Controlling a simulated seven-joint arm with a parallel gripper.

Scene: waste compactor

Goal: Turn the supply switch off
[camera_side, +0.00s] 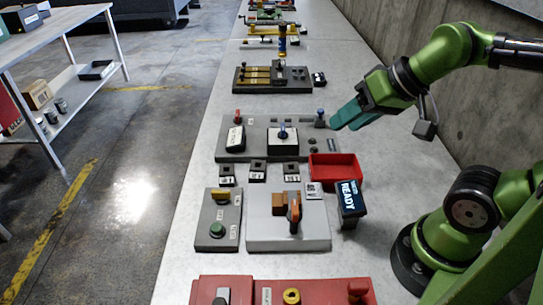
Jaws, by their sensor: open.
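My gripper (345,119), with teal fingers, is open and empty. It hangs at the right, close to the right end of a long grey panel (237,152) and beside its blue-tipped lever (320,115). I cannot read which control is marked as the supply switch. My gripper is well apart from both.
A red tray (335,168) and a black display reading READY (350,198) stand below my gripper. The long panel also has a red lever (238,116) and a blue-knobbed stick (282,131). A red panel (325,291) lies in front. A wall runs along the right.

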